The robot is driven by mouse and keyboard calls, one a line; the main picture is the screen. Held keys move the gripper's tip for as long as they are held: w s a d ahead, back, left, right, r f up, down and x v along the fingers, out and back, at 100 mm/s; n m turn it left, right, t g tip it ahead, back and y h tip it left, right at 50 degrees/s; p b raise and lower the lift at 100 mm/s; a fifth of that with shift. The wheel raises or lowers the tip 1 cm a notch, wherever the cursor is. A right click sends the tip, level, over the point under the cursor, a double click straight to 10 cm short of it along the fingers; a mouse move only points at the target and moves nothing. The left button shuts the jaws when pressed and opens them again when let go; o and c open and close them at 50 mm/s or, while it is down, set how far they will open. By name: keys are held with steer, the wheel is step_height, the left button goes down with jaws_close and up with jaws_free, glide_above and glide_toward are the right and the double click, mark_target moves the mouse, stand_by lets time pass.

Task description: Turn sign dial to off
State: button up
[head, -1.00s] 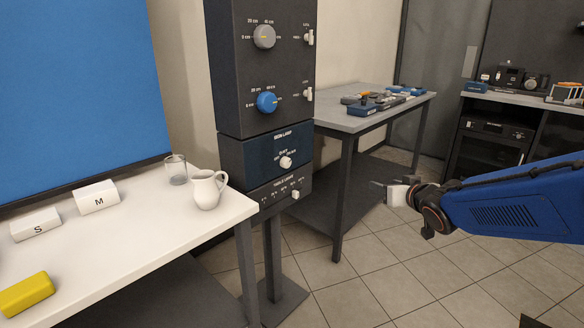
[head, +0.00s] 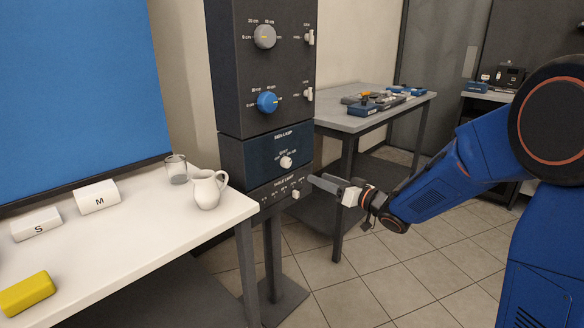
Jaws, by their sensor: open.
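The sign dial is a small white knob (head: 286,162) on the dark blue panel (head: 262,158) labelled SIGN LAMP, low on the black control column. Small position labels sit around it; they and its exact setting are too small to read. My gripper (head: 314,181) is open and empty. In the picture it is to the right of and a little below the knob, near the column's right edge and apart from the knob. Nothing hides the knob.
A white slider knob (head: 296,194) sits on the strip just below. A grey dial (head: 265,37) and a blue dial (head: 267,102) are above, with small switches. A white jug (head: 208,190) and a glass (head: 176,170) stand on the white table at left. A grey table (head: 374,108) stands behind.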

mark_target(288, 165)
steer(key=x, duration=1.4)
steer(key=shift+w, duration=0.15)
steer(key=c, duration=1.1)
steer(key=shift+o, duration=0.2)
